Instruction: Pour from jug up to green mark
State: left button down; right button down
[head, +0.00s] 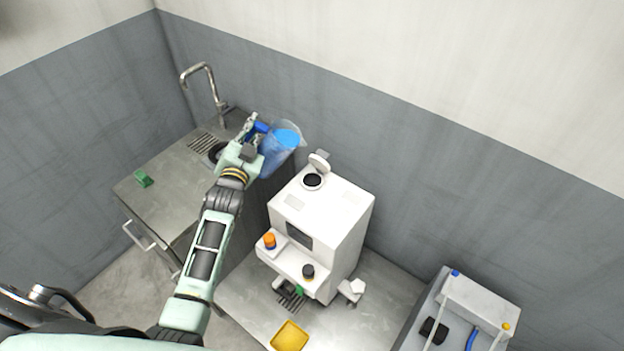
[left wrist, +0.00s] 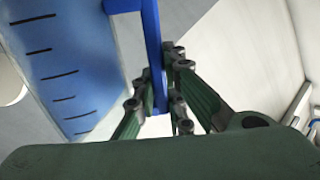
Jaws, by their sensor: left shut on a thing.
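A clear jug (head: 280,152) with blue liquid is held up at the right edge of the sink counter, to the upper left of the white machine (head: 345,208). My left gripper (head: 256,130) is shut on the jug's blue handle (left wrist: 153,50). In the left wrist view the jug wall (left wrist: 55,60) shows dark level lines against blue. The machine has a round dark opening (head: 312,181) on top, with its lid (head: 319,161) raised beside it. I cannot make out a green mark on the jug. My right gripper is not in view.
The steel counter (head: 160,205) has a tap (head: 205,80) and a green block (head: 143,178). The machine's front has orange (head: 269,240) and black (head: 308,271) knobs. A yellow tray (head: 289,335) lies below. A grey unit (head: 480,300) stands at the right.

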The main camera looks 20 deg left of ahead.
aim_at(265, 131)
pick_arm(q)
jog(key=shift+d+r+m, duration=0.2)
jog(key=shift+r+m, duration=0.2)
jog(key=shift+d+r+m, duration=0.1)
jog(key=shift+m, duration=0.3)
jog(key=shift+w+d, duration=0.1)
dwell(0.3)
jog(key=shift+d+m, duration=0.35)
jog(key=shift+m, duration=0.55)
jog(key=shift+w+d+f+m+b, duration=0.1)
jog(key=shift+d+f+m+b, duration=0.1)
jog(key=shift+d+m, duration=0.25)
jog(key=shift+w+d+f+m+b, duration=0.1)
jog(key=shift+d+m+b, duration=0.15)
jog(key=shift+m, duration=0.3)
dwell(4.0)
jog(key=shift+d+m, duration=0.4)
dwell(0.4)
